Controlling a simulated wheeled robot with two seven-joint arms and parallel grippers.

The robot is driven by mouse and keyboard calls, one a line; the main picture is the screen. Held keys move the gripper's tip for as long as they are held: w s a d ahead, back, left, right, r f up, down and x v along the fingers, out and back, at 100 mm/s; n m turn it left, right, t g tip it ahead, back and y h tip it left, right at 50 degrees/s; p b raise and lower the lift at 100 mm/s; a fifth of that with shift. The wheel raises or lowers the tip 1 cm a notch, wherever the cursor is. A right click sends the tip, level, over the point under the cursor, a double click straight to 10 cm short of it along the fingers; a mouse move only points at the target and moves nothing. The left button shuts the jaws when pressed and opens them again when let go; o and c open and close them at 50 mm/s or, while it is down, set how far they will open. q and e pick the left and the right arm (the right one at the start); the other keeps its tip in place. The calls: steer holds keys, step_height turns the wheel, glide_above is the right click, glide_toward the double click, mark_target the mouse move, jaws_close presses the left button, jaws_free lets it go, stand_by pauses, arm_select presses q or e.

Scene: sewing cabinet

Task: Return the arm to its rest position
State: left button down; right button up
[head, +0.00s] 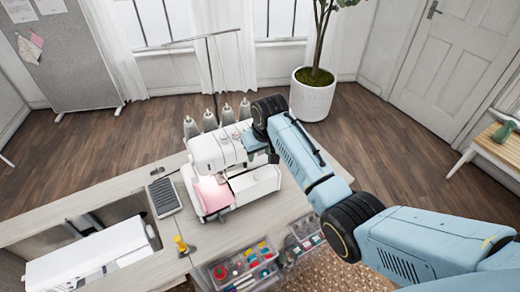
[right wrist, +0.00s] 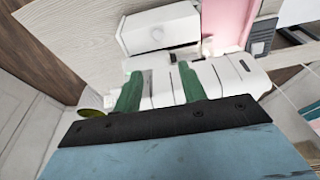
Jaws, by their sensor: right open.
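My right arm (head: 300,150) comes in from the lower right and reaches over the white overlock machine (head: 213,188) on the sewing table. My right gripper (right wrist: 160,76) shows green fingers spread apart with nothing held between them. In the head view the right gripper (head: 255,143) is at the back right of the machine, and its fingertips are hard to make out. In the right wrist view the machine (right wrist: 160,32) lies just beyond the fingers; I cannot tell whether they touch it. My left gripper is not in view.
Thread cones (head: 228,114) stand behind the machine, below a thin thread stand (head: 210,70). A foot pedal (head: 164,197) and a yellow-topped item (head: 181,245) are on the table. Clear bins (head: 243,268) sit at the front edge. A potted plant (head: 312,96) stands behind on open floor.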

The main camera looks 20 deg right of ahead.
steer(key=shift+r, duration=0.25)
stand_by(0.3)
